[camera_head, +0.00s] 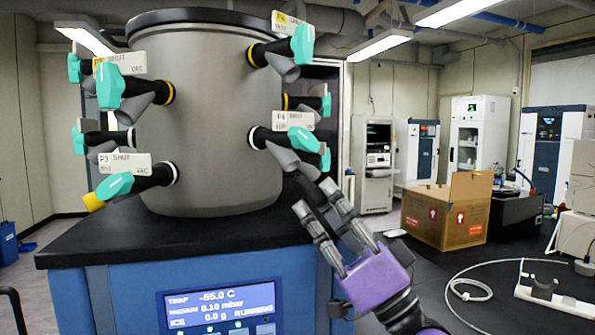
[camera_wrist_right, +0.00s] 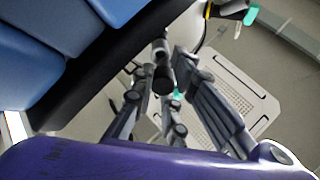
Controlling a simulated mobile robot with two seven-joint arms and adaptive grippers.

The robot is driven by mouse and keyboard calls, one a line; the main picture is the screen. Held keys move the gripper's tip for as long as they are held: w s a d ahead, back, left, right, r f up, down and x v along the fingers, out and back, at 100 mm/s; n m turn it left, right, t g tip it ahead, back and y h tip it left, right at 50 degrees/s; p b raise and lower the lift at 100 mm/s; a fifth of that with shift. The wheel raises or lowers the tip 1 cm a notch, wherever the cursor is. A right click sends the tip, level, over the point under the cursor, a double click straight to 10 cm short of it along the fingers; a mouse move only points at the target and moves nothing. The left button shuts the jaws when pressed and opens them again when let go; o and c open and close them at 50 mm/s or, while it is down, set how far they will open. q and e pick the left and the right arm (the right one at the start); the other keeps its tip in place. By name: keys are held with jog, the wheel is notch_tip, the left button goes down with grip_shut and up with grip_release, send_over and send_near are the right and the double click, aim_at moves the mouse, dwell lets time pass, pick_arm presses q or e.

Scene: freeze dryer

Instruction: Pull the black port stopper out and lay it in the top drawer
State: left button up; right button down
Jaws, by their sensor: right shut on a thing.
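My right gripper (camera_head: 318,212) is at the right side of the steel drum, just below the P4 port valve (camera_head: 265,138) with its teal handle. Its fingers are shut on the small black stopper (camera_wrist_right: 163,78), which shows between the fingertips in the right wrist view. In the head view the fingers largely hide the stopper, and I cannot tell whether it still touches the port's grey outlet. The right wrist view shows blue cabinet panels (camera_wrist_right: 30,55) at upper left; I cannot make out an open drawer. My left gripper is not in view.
The grey drum (camera_head: 215,110) stands on a black top (camera_head: 190,238) above a blue cabinet with a lit display (camera_head: 218,305). A cardboard box (camera_head: 435,218) stands at right.

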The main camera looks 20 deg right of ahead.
jog(key=shift+w+a+r, duration=0.15)
jog(key=shift+r, duration=0.05)
dwell(0.4)
jog(key=shift+s+d, duration=0.65)
jog(key=shift+s, duration=0.35)
jog(key=shift+s+d, duration=0.6)
jog(key=shift+s, duration=0.35)
